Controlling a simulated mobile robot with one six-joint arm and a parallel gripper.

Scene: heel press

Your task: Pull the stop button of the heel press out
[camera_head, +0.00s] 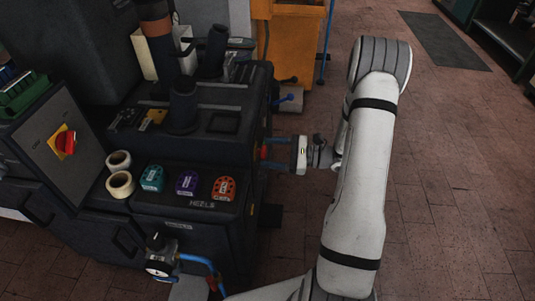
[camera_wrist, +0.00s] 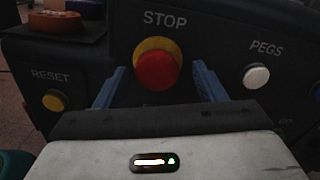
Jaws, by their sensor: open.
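The stop button (camera_wrist: 157,70) is a red mushroom knob on a yellow ring, under the word STOP on the dark panel of the heel press. My gripper (camera_wrist: 160,85) is open, with one blue finger to the left of the button and one to the right. The fingers look apart from the knob, and their exact depth relative to it is hard to tell. In the head view, my gripper (camera_head: 268,153) reaches leftward to the side of the heel press (camera_head: 185,212).
On the same panel, a yellow RESET button (camera_wrist: 54,102) sits left and a white PEGS button (camera_wrist: 256,76) right. Teal (camera_head: 152,178), purple (camera_head: 187,183) and orange (camera_head: 224,189) pieces and two tape rolls (camera_head: 120,184) lie on the press's ledge. Brick floor (camera_head: 450,150) to the right is clear.

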